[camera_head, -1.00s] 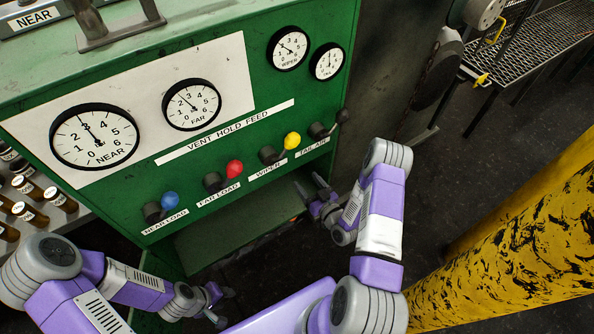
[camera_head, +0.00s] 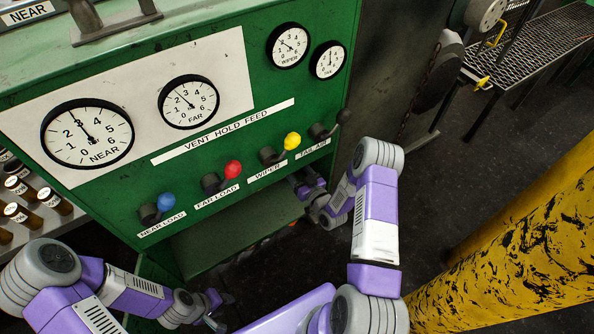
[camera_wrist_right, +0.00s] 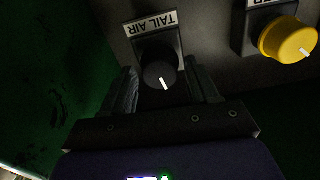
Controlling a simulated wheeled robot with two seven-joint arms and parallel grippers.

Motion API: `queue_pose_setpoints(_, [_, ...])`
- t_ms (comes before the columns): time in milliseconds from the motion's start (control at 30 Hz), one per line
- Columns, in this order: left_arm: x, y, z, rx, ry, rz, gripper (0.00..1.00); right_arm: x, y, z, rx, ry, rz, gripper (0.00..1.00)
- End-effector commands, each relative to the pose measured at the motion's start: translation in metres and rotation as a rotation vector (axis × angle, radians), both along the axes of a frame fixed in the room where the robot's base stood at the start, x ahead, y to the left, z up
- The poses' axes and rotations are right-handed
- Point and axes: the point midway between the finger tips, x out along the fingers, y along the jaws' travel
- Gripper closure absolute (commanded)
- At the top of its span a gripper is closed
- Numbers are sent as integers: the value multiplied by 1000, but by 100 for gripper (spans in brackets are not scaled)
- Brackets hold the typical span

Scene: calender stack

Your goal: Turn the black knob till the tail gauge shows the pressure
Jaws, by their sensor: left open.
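The black knob (camera_head: 343,116) sits at the right end of the knob row on the green panel, above the TAIL AIR label. In the right wrist view the black knob (camera_wrist_right: 158,73), with a white pointer line, stands between the spread fingers of my right gripper (camera_wrist_right: 161,80); gaps show on both sides. In the head view that gripper is below the knob row, its fingers largely hidden. The tail gauge (camera_head: 328,60) is at the panel's upper right; its needle points roughly upward, too small to read exactly. My left gripper (camera_head: 220,311) is open and empty, low in view.
Yellow (camera_head: 292,140), red (camera_head: 232,169) and blue (camera_head: 165,202) knobs share the row. The yellow knob (camera_wrist_right: 288,40) is close beside my right gripper. A yellow post (camera_head: 510,240) stands at right; bottles (camera_head: 22,213) are at left.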

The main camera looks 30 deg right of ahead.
Motion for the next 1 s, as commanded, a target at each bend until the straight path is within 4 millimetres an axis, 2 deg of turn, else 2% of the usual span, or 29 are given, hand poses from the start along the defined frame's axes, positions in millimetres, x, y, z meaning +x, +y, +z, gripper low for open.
queue_pose_setpoints(33, [0,0,0,0,0,0,57,0,0,0,0,0,0,49])
queue_pose_setpoints(200, [0,0,0,0,0,0,57,0,0,0,0,0,0,75])
queue_pose_setpoints(300, [0,0,0,0,0,0,57,0,0,0,0,0,0,87])
queue_pose_setpoints(533, [0,0,0,0,0,0,57,0,0,0,87,7,0,87])
queue_pose_setpoints(733, [0,0,0,0,0,0,57,0,0,0,89,7,1,87])
queue_pose_setpoints(767, [0,0,0,0,0,0,57,0,0,0,88,7,1,55])
queue_pose_setpoints(900, [0,0,0,0,0,0,57,0,0,0,88,7,1,34])
queue_pose_setpoints(1000, [0,0,0,0,0,0,57,0,0,0,88,7,1,31])
